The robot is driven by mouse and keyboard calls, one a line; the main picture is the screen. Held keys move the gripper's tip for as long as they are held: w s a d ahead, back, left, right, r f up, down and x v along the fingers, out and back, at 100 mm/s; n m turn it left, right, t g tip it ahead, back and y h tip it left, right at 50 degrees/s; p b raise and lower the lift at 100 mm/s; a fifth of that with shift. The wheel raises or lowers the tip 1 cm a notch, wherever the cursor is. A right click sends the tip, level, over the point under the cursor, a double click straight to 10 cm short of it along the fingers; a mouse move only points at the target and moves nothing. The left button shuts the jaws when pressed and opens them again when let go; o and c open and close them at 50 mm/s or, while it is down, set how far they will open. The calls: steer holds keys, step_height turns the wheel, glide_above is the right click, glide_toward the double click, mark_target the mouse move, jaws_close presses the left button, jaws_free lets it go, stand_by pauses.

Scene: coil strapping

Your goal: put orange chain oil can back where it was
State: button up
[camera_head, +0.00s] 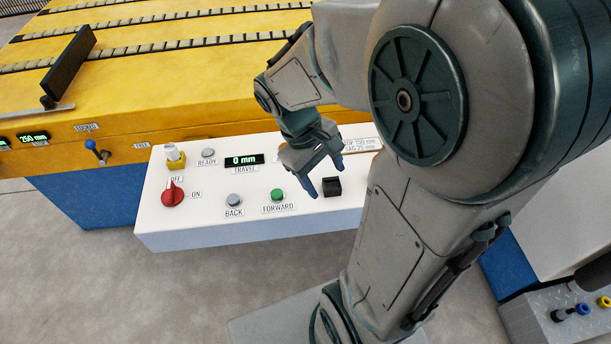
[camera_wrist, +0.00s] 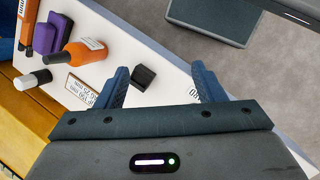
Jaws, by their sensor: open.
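An orange can (camera_wrist: 82,54) with a dark narrow top shows in the wrist view, on the white control box (camera_wrist: 112,38), left of my gripper (camera_wrist: 160,72); I take it for the chain oil can. My gripper's fingers are apart, with nothing held. A black block (camera_wrist: 143,77) shows between the fingers in the wrist view. In the head view, my gripper (camera_head: 326,180) is over the white control box (camera_head: 215,222), close to the black block (camera_head: 332,187). The orange can is hidden behind my arm there.
The box carries a red knob (camera_head: 173,195) and a green button (camera_head: 278,195). A yellow bed (camera_head: 160,70) stands behind.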

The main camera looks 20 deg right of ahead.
steer(key=s+a+r+m+t+y, duration=0.2)
steer(key=a+r+m+t+y, duration=0.1)
steer(key=a+r+m+t, duration=0.1)
steer(key=shift+s+a+y, duration=0.35)
steer(key=shift+a+y, duration=0.05)
steer(key=shift+a, duration=0.15)
stand_by(1.1)
